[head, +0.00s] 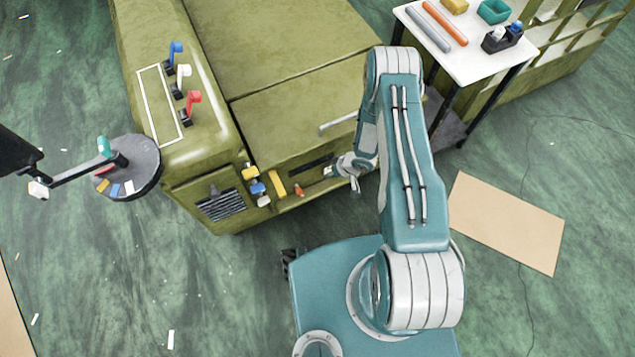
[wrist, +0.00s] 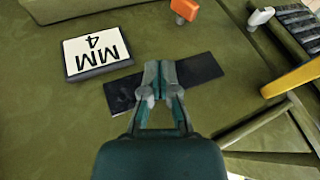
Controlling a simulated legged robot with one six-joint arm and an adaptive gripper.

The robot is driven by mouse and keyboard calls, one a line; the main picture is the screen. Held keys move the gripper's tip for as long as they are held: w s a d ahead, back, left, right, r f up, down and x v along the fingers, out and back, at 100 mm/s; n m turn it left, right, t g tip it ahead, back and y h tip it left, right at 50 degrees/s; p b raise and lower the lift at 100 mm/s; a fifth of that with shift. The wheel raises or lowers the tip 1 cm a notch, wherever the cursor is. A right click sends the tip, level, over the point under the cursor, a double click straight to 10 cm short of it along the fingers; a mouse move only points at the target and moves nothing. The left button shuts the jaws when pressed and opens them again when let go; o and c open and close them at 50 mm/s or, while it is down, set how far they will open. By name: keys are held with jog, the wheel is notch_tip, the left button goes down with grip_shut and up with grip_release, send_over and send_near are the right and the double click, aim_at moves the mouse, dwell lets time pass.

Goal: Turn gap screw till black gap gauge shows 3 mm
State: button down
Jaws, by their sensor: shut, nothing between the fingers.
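The black-framed gauge plate (wrist: 98,50) shows upside down in the wrist view and reads "4 MM" in black on white. Beside it is a dark rectangular strip (wrist: 202,70) on the olive panel; a dark slot on the front panel (head: 312,165) shows in the head view. My gripper (wrist: 162,68) is shut and empty, its fingertips in front of the strip and hiding its middle. I cannot tell if they touch it. The head view shows my gripper (head: 350,178) at the front panel.
A yellow bar (head: 277,183) and small yellow, blue and white knobs sit left of the slot. A pale handle (head: 337,123) is above. Blue, white and red levers (head: 190,105) stand at upper left. A white table (head: 465,50) stands right. A tan mat (head: 507,222) lies right.

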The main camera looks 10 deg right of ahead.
aim_at(300, 190)
jog(key=a+f, duration=0.2)
jog(key=f, duration=0.1)
jog(key=a+f, duration=0.3)
jog(key=w+a+f, duration=0.1)
jog(key=a+f, duration=0.2)
jog(key=shift+a+f, duration=0.15)
jog(key=shift+f, duration=0.2)
jog(key=shift+a+f, duration=0.15)
jog(key=shift+a, duration=0.3)
jog(key=shift+d, duration=0.3)
